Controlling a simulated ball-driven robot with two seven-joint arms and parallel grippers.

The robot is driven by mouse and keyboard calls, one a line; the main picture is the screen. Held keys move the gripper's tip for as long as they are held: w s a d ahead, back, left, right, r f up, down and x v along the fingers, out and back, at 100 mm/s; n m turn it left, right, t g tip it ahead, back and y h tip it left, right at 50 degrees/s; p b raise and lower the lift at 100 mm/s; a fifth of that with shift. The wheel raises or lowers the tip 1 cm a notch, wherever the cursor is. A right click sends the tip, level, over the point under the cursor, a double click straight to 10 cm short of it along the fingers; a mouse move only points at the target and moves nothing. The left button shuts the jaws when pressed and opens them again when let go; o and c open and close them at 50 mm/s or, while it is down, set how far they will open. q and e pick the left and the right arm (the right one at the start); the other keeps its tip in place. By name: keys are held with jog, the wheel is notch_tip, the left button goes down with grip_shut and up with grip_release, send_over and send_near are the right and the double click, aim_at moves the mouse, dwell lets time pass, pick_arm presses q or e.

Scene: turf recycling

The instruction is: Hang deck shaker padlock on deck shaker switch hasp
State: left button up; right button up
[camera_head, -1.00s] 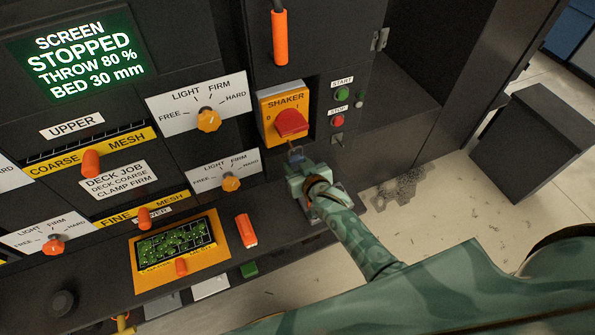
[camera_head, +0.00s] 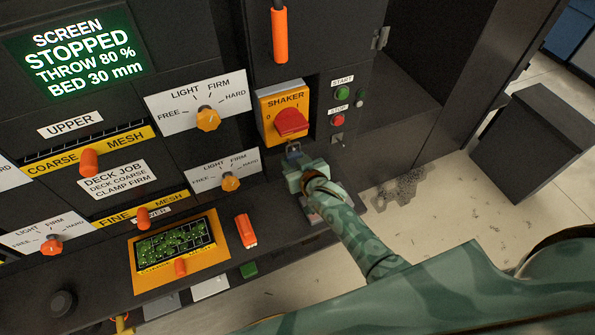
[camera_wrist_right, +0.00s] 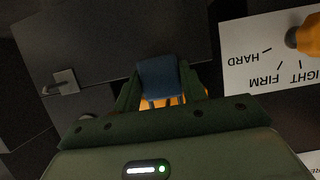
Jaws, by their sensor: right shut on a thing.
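The shaker switch is a yellow plate (camera_head: 270,104) with a red handle (camera_head: 291,122) on the dark panel in the head view. My right gripper (camera_head: 294,162) is just below it, shut on the small blue padlock (camera_head: 293,151). The padlock is at the switch's lower edge; I cannot tell whether they touch. In the right wrist view the padlock's blue body (camera_wrist_right: 160,78) sits between the fingers, with an orange-yellow part behind. I cannot make out the hasp or whether the shackle is through it. My left gripper is not in view.
Start button (camera_head: 342,93), stop button (camera_head: 338,120) and a small metal fitting (camera_head: 337,140) are close right of the switch. A white dial plate (camera_head: 213,178) is close left.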

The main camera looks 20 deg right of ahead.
jog(key=shift+w+f, duration=0.1)
jog(key=shift+w, duration=0.05)
dwell(0.4)
jog(key=shift+w+f+b, duration=0.2)
jog(key=shift+w+b, duration=0.2)
jog(key=shift+w+f, duration=0.15)
jog(key=shift+f, duration=0.2)
dwell(1.0)
jog(key=o, duration=1.1)
